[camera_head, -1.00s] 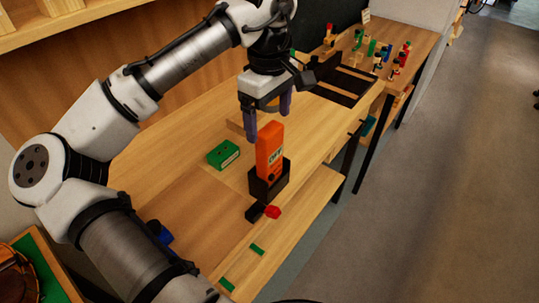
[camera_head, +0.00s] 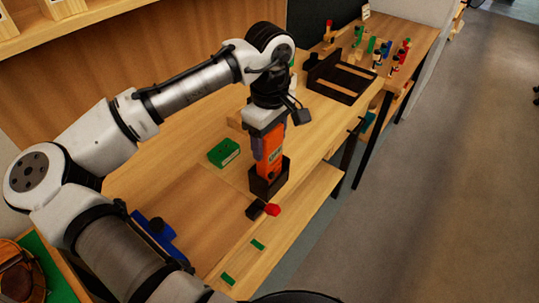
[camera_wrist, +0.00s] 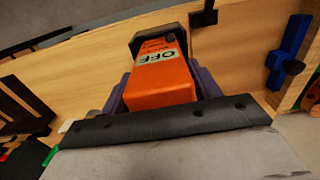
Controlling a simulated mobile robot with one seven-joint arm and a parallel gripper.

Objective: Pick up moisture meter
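The orange moisture meter (camera_head: 270,155), with a light label reading OFF, stands upright in a black holder (camera_head: 267,181) on the bench. My gripper (camera_head: 270,150) points down from above, with its purple fingers on either side of the meter's upper part. In the wrist view, the meter (camera_wrist: 162,82) lies between the two fingers, and the black holder (camera_wrist: 160,38) shows beyond it. Little or no gap shows between fingers and meter; I cannot tell whether they press on it.
A green box (camera_head: 223,152) lies left of the holder. A black-and-red item (camera_head: 263,209) lies in front of it. A blue tool (camera_head: 155,232) is at the near left, and it also shows in the wrist view (camera_wrist: 289,50). A black rack (camera_head: 340,77) stands farther back.

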